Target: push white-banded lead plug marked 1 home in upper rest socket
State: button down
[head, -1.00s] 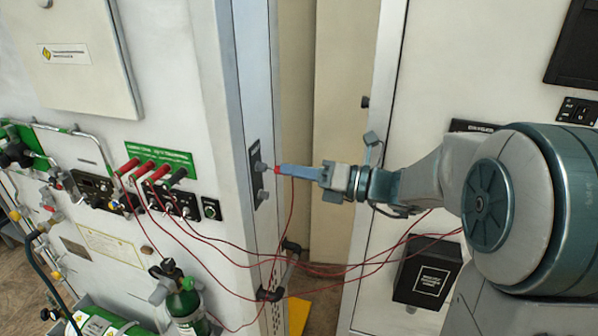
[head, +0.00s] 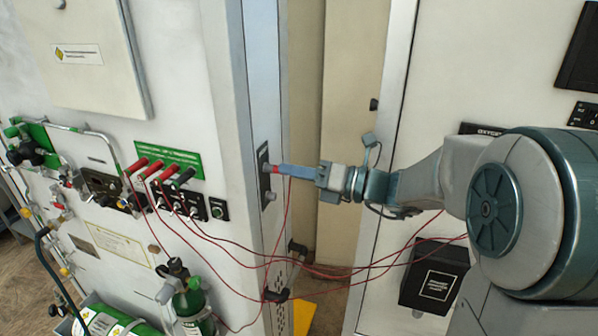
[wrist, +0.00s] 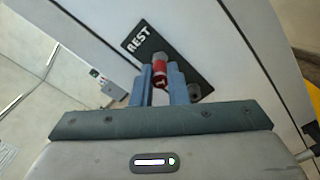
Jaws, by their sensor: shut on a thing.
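My gripper (head: 283,169) is shut on a red lead plug (wrist: 160,70), held between its blue fingers; the plug's red front end (head: 273,168) also shows in the head view. A pale band and a mark show on the plug in the wrist view, but the number is too small to read. The plug's front meets the upper socket position on the black REST plate (wrist: 180,62); the plug covers that socket, so the depth of seating cannot be told. The lower grey rest socket (wrist: 194,91) is free. The plate also shows edge-on in the head view (head: 263,160).
Several red and black plugs (head: 160,172) stand in the trainer's front panel on the left. Red leads (head: 235,250) hang across the gap below my arm. A dark handle (head: 285,294) juts from the cabinet edge below the plate.

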jog(key=c, duration=1.3)
grip_release()
jog(key=shift+a, duration=0.15)
jog(key=shift+c, duration=0.2)
jog(key=b+v, duration=0.3)
jog(key=v, duration=1.1)
jog(key=shift+b, duration=0.35)
jog(key=s+a+f+n+g+h+b, duration=0.1)
jog(key=s+a+f+n+g+h, duration=0.25)
jog(key=s+f+n, duration=0.2)
jog(key=s+a+f+n+g+h, duration=0.2)
jog(key=s+f+n+h, duration=0.25)
jog(key=f+n, duration=0.2)
jog(key=s+d+f+n+t+h+b, duration=0.1)
jog(key=d+n+h, duration=0.3)
jog(key=n, duration=0.5)
jog(key=s+d+f+n+t+h, duration=0.2)
jog(key=s+d+f+n+h, duration=0.2)
jog(key=n, duration=0.5)
jog(key=shift+f+h+b, duration=0.2)
jog(key=shift+h+b, duration=0.2)
jog(key=shift+h, duration=0.1)
